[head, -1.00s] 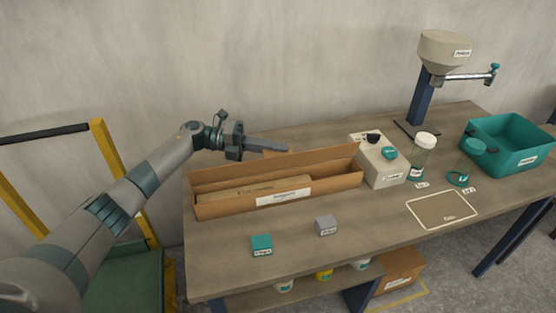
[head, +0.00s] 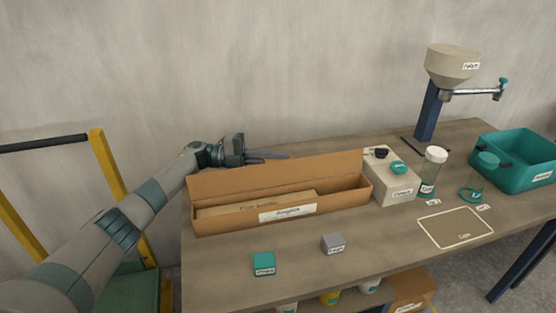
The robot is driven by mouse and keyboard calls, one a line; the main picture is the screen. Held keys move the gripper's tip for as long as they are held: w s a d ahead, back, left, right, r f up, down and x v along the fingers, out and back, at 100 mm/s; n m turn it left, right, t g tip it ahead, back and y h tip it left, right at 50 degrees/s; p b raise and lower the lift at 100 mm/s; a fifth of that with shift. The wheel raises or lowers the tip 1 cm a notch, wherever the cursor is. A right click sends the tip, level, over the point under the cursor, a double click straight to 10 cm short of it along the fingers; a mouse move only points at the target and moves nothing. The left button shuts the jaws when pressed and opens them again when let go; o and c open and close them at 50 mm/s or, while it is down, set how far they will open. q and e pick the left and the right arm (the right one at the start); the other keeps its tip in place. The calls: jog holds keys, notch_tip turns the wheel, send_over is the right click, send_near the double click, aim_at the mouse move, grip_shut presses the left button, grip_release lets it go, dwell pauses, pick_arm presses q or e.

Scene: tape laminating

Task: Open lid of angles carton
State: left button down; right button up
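The angles carton (head: 230,223) is a long brown box with a white label on its front, on the left part of the table. Its lid (head: 280,176) stands up along the back edge, so the carton is open at the top. A long tan item (head: 245,204) lies inside. My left gripper (head: 285,155) is just behind the raised lid's upper edge, its long fingers pointing right. The lid hides part of it, and I cannot tell whether the fingers are apart or whether they touch the lid. My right gripper is not in view.
A teal block (head: 264,263) and a grey block (head: 333,243) lie in front of the carton. A white device (head: 392,185) stands close at its right end. Jars, a marked mat (head: 455,228), a teal bin (head: 515,165) and a hopper stand (head: 430,110) are farther right.

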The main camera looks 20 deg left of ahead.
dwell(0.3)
